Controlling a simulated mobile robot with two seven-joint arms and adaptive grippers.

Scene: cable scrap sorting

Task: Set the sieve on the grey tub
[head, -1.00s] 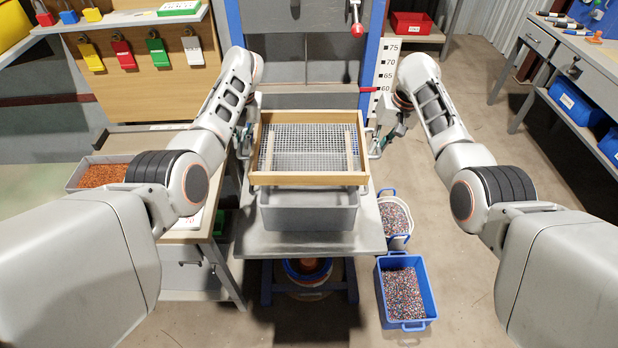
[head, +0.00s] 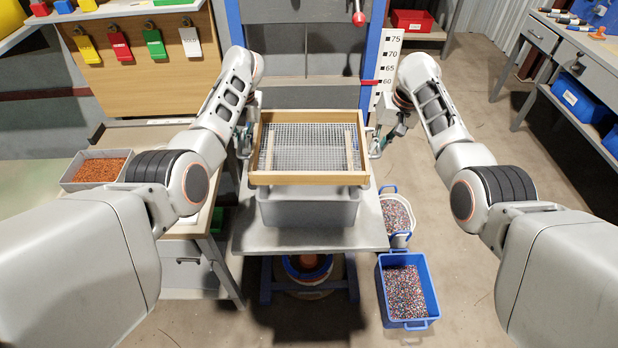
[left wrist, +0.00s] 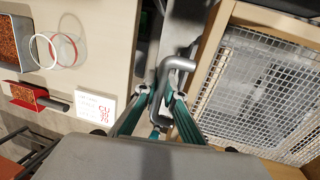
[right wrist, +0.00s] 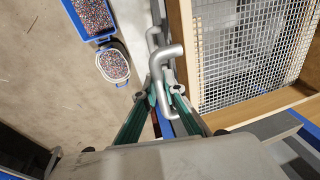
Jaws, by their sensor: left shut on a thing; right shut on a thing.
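The sieve (head: 308,178) is a wooden frame with a wire mesh floor and two wooden slats. It is held roughly level above the grey tub (head: 308,210), which stands on a grey platform. The sieve covers the tub's top in the head view, so I cannot tell whether they touch. My left gripper (head: 244,146) is shut on the sieve's left metal handle, which shows in the left wrist view (left wrist: 176,66). My right gripper (head: 374,145) is shut on the right metal handle, seen in the right wrist view (right wrist: 168,55).
A blue crate (head: 428,302) and a white basket (head: 403,236) of mixed granules stand on the floor at the right. A grey tray (head: 68,176) of copper granules sits on the left bench. A height scale (head: 390,62) stands behind the right gripper.

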